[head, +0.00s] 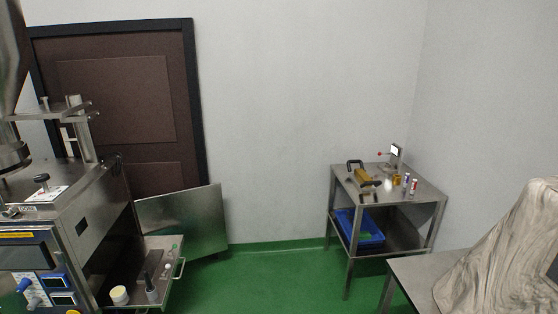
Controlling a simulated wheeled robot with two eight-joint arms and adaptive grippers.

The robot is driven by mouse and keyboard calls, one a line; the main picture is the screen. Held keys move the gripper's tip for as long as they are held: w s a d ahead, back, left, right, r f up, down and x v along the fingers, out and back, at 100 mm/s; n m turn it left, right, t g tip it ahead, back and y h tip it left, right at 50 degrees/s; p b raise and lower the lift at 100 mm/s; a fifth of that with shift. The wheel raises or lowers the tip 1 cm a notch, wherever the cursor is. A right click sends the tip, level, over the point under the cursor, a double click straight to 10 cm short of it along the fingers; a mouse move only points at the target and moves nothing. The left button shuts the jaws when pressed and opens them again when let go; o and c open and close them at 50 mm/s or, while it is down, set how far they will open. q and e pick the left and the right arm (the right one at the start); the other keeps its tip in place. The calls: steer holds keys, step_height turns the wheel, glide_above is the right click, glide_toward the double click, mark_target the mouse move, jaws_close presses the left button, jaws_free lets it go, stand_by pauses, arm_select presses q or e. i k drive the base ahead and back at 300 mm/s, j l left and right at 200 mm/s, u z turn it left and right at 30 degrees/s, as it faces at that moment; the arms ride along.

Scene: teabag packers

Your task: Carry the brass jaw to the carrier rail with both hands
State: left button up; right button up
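A brass-coloured piece (363,176), which looks like the brass jaw, lies on the top of a steel table (420,190) at the back right. It is small and far off, so its exact shape is unclear. A dark handle-like part (354,165) is right beside it; I cannot tell whether they are joined. I cannot make out the carrier rail for certain. A steel machine (85,232) stands at the left, with posts and a crossbar (60,113) on top. Neither of my grippers is in view.
Small cans (413,186) and other small items share the steel table; a blue crate (366,228) sits on its lower shelf. A low tray (172,289) with small items juts from the machine. A cloth-covered shape (505,260) is at right. Green floor (255,280) between is clear.

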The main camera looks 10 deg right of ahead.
mark_target(150, 264)
steer(key=i, duration=1.1)
steer(key=i+z, duration=0.1)
steer(key=i, duration=1)
steer(key=i+z, duration=0.4)
steer(key=i+j+z, duration=0.15)
steer(key=i+z, duration=0.25)
steer(key=i+j+z, duration=0.2)
steer(key=z, duration=0.2)
steer(key=i+j+z, duration=0.95)
steer(key=z, duration=0.3)
steer(key=i+j+z, duration=0.1)
steer(key=j+z, duration=0.3)
steer(key=j, duration=0.1)
